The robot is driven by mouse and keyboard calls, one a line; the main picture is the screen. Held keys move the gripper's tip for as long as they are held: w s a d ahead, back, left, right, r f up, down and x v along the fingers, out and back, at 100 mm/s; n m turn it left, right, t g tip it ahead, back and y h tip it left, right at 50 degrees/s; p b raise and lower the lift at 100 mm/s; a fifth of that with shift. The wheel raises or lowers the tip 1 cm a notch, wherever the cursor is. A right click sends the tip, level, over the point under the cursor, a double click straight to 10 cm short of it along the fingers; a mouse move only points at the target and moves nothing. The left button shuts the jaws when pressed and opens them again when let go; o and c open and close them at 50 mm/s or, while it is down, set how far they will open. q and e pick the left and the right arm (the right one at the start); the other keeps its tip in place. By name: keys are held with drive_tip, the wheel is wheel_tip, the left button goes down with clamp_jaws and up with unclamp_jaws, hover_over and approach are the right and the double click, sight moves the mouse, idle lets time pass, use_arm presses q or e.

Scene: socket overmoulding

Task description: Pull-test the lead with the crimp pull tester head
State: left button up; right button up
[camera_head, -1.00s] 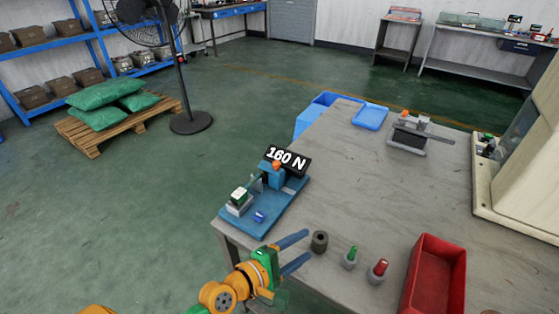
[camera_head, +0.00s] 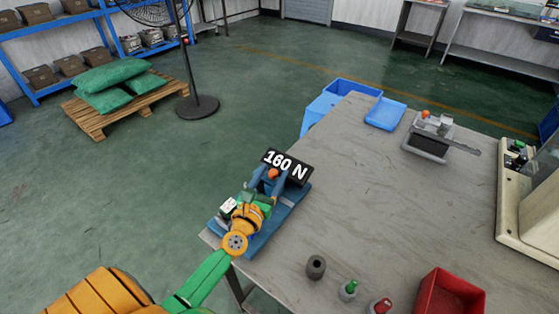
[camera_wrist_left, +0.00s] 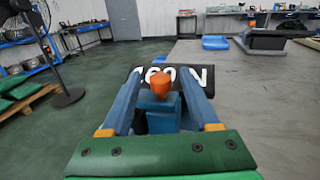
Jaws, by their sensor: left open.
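The pull tester has a blue base (camera_head: 288,208) at the near left table corner. Its black display (camera_head: 299,170) reads 160 N. An orange knob (camera_head: 273,173) tops its blue head block (camera_wrist_left: 162,120). My left gripper (camera_head: 270,181) is open over the tester, its blue fingers on either side of the knob. In the left wrist view the knob (camera_wrist_left: 161,84) shows between the open fingers, with a gap to each. A small white-topped unit (camera_head: 228,206) shows beside the gripper on the base. I cannot make out the lead; my gripper covers part of the tester.
A dark grey cylinder (camera_head: 316,266), a green-topped holder (camera_head: 348,291), a red-topped holder (camera_head: 379,306) and a red bin (camera_head: 447,292) stand along the near side. A blue tray (camera_head: 385,113) and a grey fixture (camera_head: 428,146) sit farther back. The table's middle is clear.

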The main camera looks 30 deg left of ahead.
use_arm(q)
drive_tip(key=w, duration=0.4)
drive_tip(key=shift+a+f, duration=0.15)
drive_tip(key=shift+a, duration=0.25)
drive_tip(key=shift+s, duration=0.1)
drive_tip(key=shift+c, duration=0.8)
clamp_jaws()
